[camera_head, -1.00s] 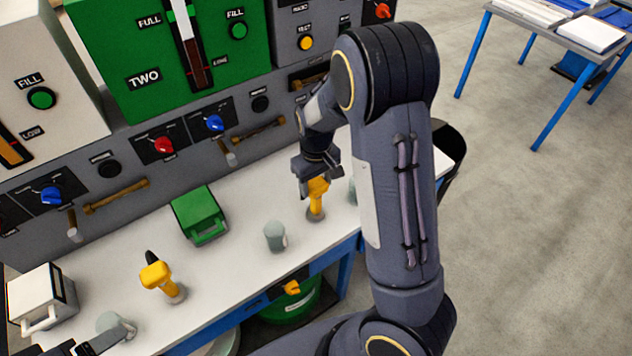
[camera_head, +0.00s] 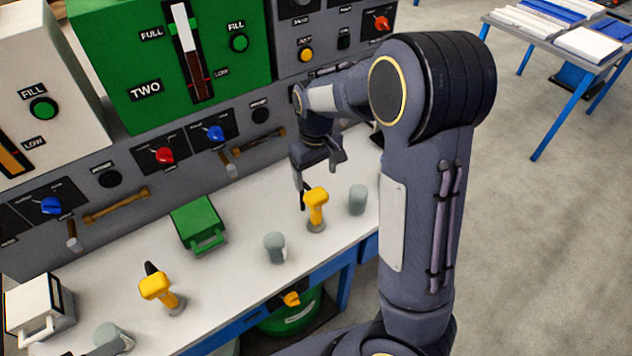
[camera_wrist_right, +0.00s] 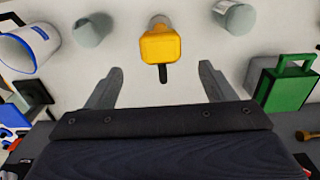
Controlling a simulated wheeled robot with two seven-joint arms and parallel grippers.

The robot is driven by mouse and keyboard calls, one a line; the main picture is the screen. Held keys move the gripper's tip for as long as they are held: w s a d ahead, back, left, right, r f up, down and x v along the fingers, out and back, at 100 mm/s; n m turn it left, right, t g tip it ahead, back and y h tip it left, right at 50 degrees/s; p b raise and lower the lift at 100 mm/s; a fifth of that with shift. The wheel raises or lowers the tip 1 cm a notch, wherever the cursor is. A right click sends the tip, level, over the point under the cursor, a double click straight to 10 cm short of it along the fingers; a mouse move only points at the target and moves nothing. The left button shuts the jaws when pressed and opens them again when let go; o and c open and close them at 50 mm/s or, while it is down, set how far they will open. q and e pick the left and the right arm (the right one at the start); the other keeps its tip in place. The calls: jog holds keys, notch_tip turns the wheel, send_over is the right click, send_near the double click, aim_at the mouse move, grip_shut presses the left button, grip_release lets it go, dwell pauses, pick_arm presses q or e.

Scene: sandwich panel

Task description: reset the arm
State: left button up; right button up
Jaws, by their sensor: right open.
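My right gripper (camera_head: 319,178) is open and empty, just behind and above a yellow-headed tool (camera_head: 316,203) standing upright in a grey base on the white bench (camera_head: 240,262). In the right wrist view, the two fingers of the right gripper (camera_wrist_right: 158,85) are spread wide. The yellow head (camera_wrist_right: 161,45) appears ahead of the gap between them, and nothing is held.
Grey cups (camera_head: 275,247) (camera_head: 358,199) stand on either side of the tool. A green box (camera_head: 199,224) and another yellow tool (camera_head: 157,287) are farther left. The control panel (camera_head: 130,180) with handles and knobs rises behind. A blue-legged table (camera_head: 545,50) stands back right.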

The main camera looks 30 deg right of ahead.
jog(key=shift+r, duration=0.3)
jog(key=shift+s+r, duration=0.1)
jog(key=shift+s, duration=0.15)
jog(key=s+a+r+m+t+y, duration=0.1)
jog(key=s+a+r+t+y, duration=0.1)
jog(key=s, duration=0.8)
jog(key=s+a+r+m+t+y, duration=0.1)
jog(key=s+a+r+t, duration=0.2)
jog(key=s, duration=0.8)
jog(key=shift+s+a+r+t+y, duration=0.3)
jog(key=shift+a+r+y, duration=0.1)
jog(key=shift+a+r, duration=0.9)
jog(key=shift+d+r, duration=0.1)
jog(key=shift+r, duration=0.05)
